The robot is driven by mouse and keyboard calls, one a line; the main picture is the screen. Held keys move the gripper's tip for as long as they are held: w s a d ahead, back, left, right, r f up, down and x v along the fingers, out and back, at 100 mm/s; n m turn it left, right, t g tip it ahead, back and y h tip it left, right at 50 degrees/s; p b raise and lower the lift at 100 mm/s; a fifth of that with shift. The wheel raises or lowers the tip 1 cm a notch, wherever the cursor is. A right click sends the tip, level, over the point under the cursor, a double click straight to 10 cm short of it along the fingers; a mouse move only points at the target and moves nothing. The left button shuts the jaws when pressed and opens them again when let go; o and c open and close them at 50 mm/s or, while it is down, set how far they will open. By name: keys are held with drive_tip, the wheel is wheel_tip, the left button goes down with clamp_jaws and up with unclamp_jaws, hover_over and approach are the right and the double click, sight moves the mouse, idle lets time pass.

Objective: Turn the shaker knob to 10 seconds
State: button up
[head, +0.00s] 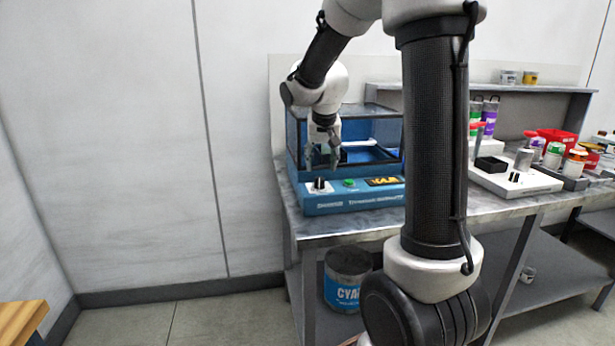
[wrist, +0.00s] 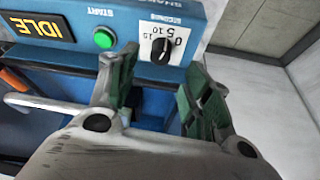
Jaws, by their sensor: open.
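The blue shaker (head: 352,196) stands at the left end of the bench. Its black knob (head: 320,184) sits on a white dial plate at the left of the front panel. In the wrist view the knob (wrist: 160,50) shows on the plate marked SECONDS, with 0, 5, 10 and 15 around it; which mark it points to I cannot tell. A green START button (wrist: 103,38) and a display reading IDLE (wrist: 40,27) are beside it. My gripper (head: 322,166) is open above and behind the knob, apart from it. Its green-padded fingers (wrist: 160,80) are spread and empty.
A clear-walled blue chamber (head: 375,130) rises behind the panel, close to my gripper. A white device (head: 515,180), bottles and red bins (head: 555,140) stand to the right on the bench (head: 400,222). A CYAN bucket (head: 347,280) sits below. The space left of the bench is free.

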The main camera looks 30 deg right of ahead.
sight(320, 178)
drive_tip(key=x, duration=0.7)
drive_tip(key=shift+a, duration=0.1)
drive_tip(key=c, duration=1)
